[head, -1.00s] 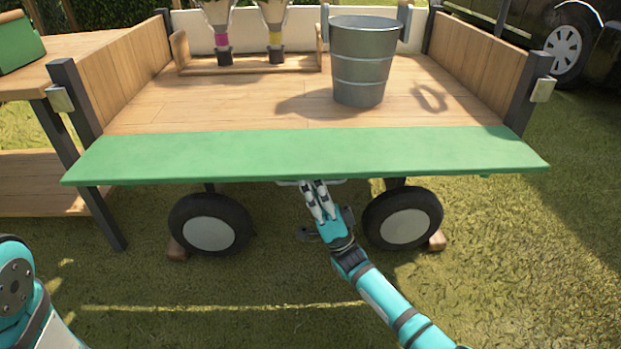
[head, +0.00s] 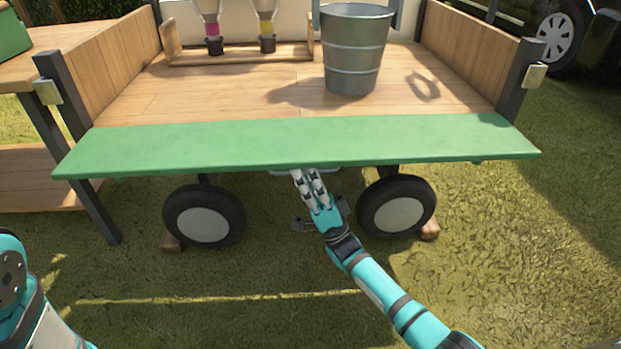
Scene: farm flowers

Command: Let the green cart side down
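The green cart side (head: 290,145) is a long flat panel along the front of the wooden cart. It lies folded outward, close to level with the cart floor (head: 230,90), its free edge toward me. A pale grey handle (head: 336,170) shows just under the middle of that edge. My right gripper (head: 305,175) reaches up to the edge at the handle. Its fingertips are partly hidden under the panel, so I cannot tell whether they close on the handle. My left gripper is out of view; only part of my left arm shows at the lower left.
A metal bucket (head: 355,50) stands on the cart floor. Wheels (head: 203,215) sit below the panel on either side of my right gripper. A wooden table (head: 40,180) adjoins at left. Grass in front is clear.

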